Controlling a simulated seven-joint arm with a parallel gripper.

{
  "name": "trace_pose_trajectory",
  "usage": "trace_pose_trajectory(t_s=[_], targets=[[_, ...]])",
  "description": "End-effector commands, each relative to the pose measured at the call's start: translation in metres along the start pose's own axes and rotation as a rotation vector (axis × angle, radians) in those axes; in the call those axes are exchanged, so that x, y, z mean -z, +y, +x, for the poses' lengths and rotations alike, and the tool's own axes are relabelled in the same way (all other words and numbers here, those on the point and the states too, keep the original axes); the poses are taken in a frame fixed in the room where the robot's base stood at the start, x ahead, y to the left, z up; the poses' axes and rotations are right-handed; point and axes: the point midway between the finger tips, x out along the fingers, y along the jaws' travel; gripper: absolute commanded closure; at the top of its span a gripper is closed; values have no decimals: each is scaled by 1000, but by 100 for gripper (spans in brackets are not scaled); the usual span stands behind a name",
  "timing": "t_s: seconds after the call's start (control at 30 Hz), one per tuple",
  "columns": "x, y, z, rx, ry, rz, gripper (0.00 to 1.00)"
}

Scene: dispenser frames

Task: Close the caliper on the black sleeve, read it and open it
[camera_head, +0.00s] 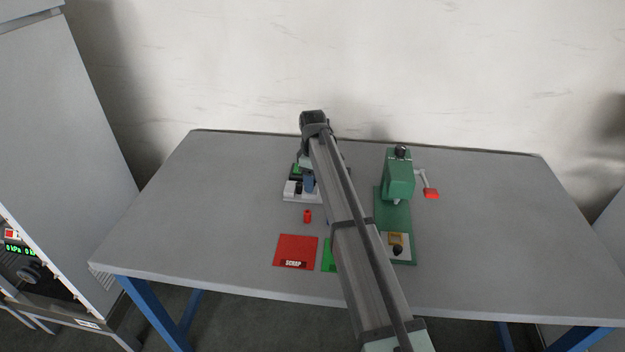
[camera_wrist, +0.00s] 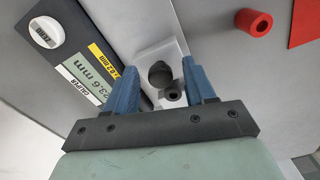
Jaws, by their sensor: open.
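The caliper (camera_wrist: 70,50) lies at upper left in the wrist view, with a dark body and a lit display that appears to read 23.6 mm. Beside it is a pale block (camera_wrist: 160,52) carrying a rounded black knob and a black ringed piece (camera_wrist: 173,96); I cannot tell for sure which is the black sleeve. My gripper (camera_wrist: 160,68) is open, its blue fingers on either side of these black parts, with no clear grip on either. In the head view my gripper (camera_head: 308,182) is over the pale caliper base (camera_head: 296,197), partly hidden by my arm.
A red sleeve (camera_wrist: 254,22) stands apart; it also shows in the head view (camera_head: 307,216). A red SCRAP mat (camera_head: 295,247) and a partly hidden green mat (camera_head: 328,258) lie nearer. A green press (camera_head: 398,180) with a red-ended lever stands right. The table's left side is clear.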

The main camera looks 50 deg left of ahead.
Motion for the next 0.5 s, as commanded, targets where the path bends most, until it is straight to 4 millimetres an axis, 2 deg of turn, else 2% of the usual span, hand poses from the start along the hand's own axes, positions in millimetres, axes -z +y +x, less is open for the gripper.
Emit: trace_pose_trajectory(t_s=[0.3, 0.5], targets=[[0, 0, 1, 0, 0, 0, 47], [0, 0, 1, 0, 0, 0, 66]])
